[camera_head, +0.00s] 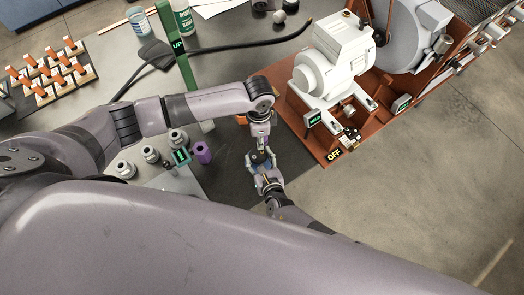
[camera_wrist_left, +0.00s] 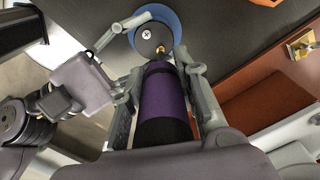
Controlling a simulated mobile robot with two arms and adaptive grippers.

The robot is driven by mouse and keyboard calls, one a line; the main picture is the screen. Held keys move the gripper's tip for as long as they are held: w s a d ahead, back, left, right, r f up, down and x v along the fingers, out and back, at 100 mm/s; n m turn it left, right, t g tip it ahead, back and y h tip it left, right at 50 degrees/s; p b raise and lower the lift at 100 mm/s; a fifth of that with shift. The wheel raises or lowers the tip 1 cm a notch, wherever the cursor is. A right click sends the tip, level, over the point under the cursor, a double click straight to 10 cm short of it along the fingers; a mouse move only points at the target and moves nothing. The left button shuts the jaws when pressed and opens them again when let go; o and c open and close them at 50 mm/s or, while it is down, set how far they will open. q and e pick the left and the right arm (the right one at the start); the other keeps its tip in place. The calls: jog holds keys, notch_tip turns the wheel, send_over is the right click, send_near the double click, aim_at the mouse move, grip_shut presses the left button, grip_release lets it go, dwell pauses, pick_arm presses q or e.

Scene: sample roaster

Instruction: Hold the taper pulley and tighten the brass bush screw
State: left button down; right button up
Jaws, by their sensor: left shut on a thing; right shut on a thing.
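The taper pulley is a dark grey cone with a blue rim; it shows in the left wrist view (camera_wrist_left: 151,36) and small in the head view (camera_head: 259,158). My right gripper (camera_head: 262,176) is shut on the pulley, its fingers on either side. My left gripper (camera_head: 262,138) is shut on a purple-handled driver (camera_wrist_left: 163,97), pointing down at the pulley. A small brass piece, seemingly the bush screw (camera_wrist_left: 161,48), shows at the driver's far end. The driver's tip looks at or very near it; I cannot tell whether they touch.
A purple block (camera_head: 202,152) and several metal fittings (camera_head: 150,154) stand to the left.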

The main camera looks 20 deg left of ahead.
pick_arm(q)
jog(key=m, duration=0.4)
jog(key=shift+w, duration=0.15)
jog(key=m, duration=0.5)
jog(key=shift+w+m, duration=0.2)
jog(key=shift+m, duration=0.1)
jog(key=m, duration=0.5)
jog(key=shift+w+d, duration=0.1)
jog(key=shift+w, duration=0.05)
jog(key=m, duration=0.5)
jog(key=shift+d, duration=0.15)
jog(key=shift+n, duration=0.6)
jog(key=shift+r, duration=0.15)
jog(key=shift+r, duration=1)
jog(key=shift+r, duration=0.1)
